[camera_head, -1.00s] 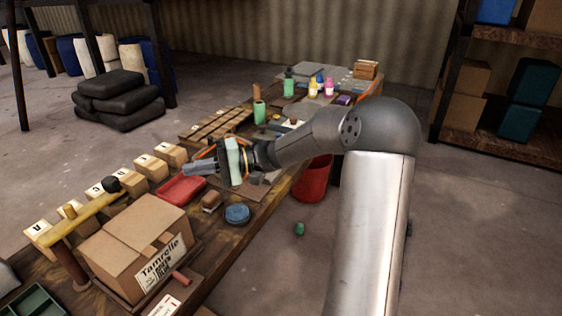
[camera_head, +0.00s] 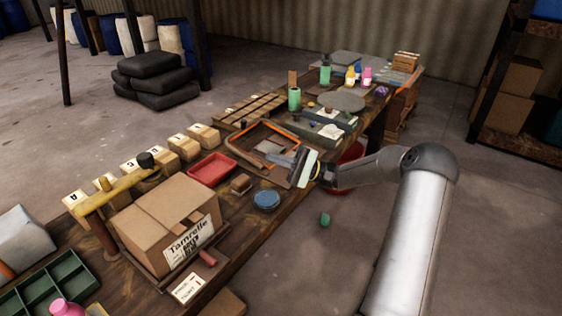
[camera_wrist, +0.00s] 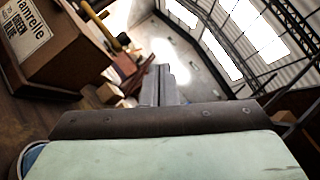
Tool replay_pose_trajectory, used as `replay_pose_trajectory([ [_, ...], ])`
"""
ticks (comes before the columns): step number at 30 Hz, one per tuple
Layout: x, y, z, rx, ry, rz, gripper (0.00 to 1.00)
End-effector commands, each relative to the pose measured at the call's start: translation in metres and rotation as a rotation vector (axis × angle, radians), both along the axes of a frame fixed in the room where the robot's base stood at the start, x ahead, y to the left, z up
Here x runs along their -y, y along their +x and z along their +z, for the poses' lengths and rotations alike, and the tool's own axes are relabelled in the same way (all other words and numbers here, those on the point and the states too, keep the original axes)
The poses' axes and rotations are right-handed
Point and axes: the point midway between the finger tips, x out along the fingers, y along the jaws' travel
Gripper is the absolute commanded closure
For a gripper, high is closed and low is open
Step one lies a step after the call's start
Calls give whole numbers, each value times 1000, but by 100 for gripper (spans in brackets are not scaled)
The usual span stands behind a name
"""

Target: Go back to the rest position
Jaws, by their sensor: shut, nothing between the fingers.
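My gripper (camera_head: 275,159) is shut and empty, held over the right edge of the wooden table (camera_head: 243,233). Its grey fingers point left in the head view, towards an orange-rimmed tray (camera_head: 246,140). In the wrist view the closed fingers (camera_wrist: 160,86) show beyond the pale green and dark hand housing. My arm reaches in from the right, and part of the tray is hidden behind the hand.
A cardboard box (camera_head: 160,217) stands at the near left, with a yellow-topped stand (camera_head: 112,198) beside it. A red tray (camera_head: 211,169) and a blue round tin (camera_head: 266,199) lie near the gripper. A red bin (camera_head: 352,155) is partly behind my arm. Floor right of the table is mostly clear.

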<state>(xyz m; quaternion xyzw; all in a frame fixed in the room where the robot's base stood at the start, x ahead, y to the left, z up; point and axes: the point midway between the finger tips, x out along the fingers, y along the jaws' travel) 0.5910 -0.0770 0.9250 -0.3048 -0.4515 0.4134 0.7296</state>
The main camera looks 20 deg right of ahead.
Motion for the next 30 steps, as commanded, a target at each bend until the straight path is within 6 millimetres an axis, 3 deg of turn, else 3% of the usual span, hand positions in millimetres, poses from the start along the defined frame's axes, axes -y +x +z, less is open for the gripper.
replay_pose_trajectory([
  [5,10,-3,-5,0,-1,-1,100],
  [9,7,-4,-4,-3,-12,8,100],
  [11,-4,-7,-2,-13,-46,36,100],
  [14,-44,-23,3,-56,-180,134,100],
  [18,-116,-78,3,-135,-533,336,100],
  [21,-144,-127,1,-166,-811,451,100],
  [25,-153,-190,4,-155,-1159,541,100],
  [30,-136,-260,19,-61,-1564,568,100],
])
